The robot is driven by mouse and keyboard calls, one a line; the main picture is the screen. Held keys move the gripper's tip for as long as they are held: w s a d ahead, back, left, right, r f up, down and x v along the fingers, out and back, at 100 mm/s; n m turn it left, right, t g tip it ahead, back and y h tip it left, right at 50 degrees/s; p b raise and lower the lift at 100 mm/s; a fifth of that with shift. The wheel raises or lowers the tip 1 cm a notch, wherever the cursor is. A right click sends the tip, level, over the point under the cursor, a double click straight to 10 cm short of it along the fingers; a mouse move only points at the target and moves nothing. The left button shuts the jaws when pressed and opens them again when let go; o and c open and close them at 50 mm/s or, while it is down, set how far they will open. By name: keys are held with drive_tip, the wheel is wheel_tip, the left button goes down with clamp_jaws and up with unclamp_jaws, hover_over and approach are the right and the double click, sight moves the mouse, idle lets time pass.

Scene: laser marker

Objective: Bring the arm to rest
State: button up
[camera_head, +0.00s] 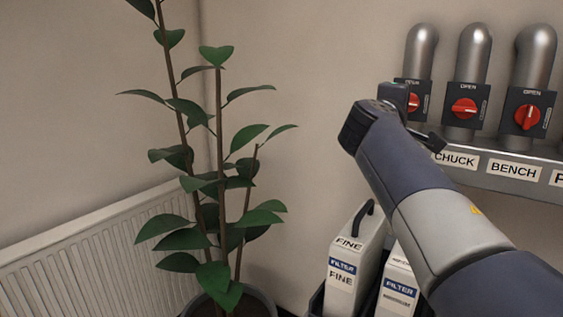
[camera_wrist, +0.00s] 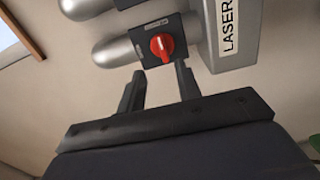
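My arm reaches in from the lower right in the head view, up towards the row of pipes with red knobs. My gripper (camera_wrist: 160,90) shows in the wrist view with its two dark fingers apart and nothing between them. Beyond the fingertips is a red knob (camera_wrist: 162,46) on a dark switch box, on a grey pipe. The fingers do not appear to hold the knob. In the head view the gripper is mostly hidden behind my wrist, in front of the leftmost switch.
Red knobs sit on the middle valve (camera_head: 464,108) and right valve (camera_head: 527,117), above a shelf labelled CHUCK and BENCH (camera_head: 513,169). Filter boxes (camera_head: 355,250) stand below. A potted plant (camera_head: 215,190) and a radiator (camera_head: 95,255) are at left. The wall between plant and arm is clear.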

sight(412, 100)
drive_tip(key=w+d+n+p, duration=0.1)
drive_tip(key=w, duration=0.1)
drive_tip(key=w+d+p, duration=0.1)
drive_tip(key=w+d, duration=0.1)
drive_tip(key=w, duration=0.1)
drive_tip(key=w+d+n+p, duration=0.1)
drive_tip(key=w+d, duration=0.1)
drive_tip(key=shift+w+r+n, duration=0.25)
drive_tip(key=shift+w+n, duration=0.05)
drive_tip(key=shift+w+f+n+p, duration=0.1)
drive_tip(key=shift+n+p, duration=0.95)
drive_tip(key=shift+n, duration=0.3)
drive_tip(key=shift+f+n+p, duration=0.1)
drive_tip(key=shift+n+p, duration=0.9)
drive_tip(key=shift+n, duration=0.35)
